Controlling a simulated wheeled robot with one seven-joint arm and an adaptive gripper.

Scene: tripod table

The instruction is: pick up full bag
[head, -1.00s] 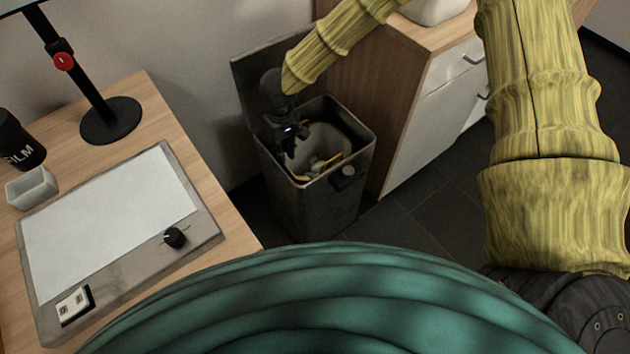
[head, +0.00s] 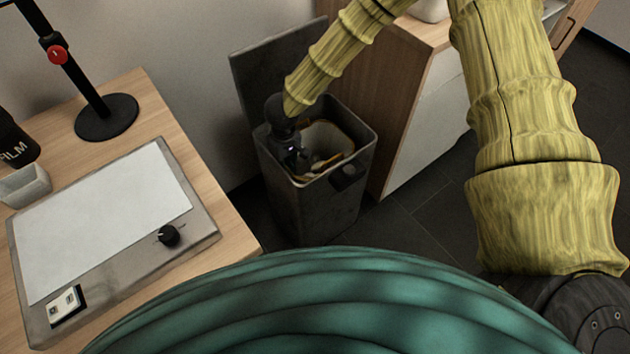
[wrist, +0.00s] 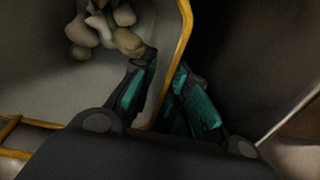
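The full bag (head: 332,135) is pale with a yellow rim and sits inside a dark open bin (head: 312,205). In the wrist view, the bag (wrist: 60,85) holds several rounded, stone-like things. My gripper (head: 296,165) is down inside the bin mouth at its left side. In the wrist view, my gripper (wrist: 165,65) has its two fingers apart, one on each side of the bag's yellow rim. A gap shows between the fingers, with the rim running through it. The bag's lower part is hidden by the bin.
The bin's lid (head: 275,65) stands raised behind it. A wooden cabinet (head: 400,100) stands close on the bin's right. A wooden table (head: 215,190) with a light panel (head: 110,225) and a stand (head: 107,118) is at the left. Dark floor is clear at right.

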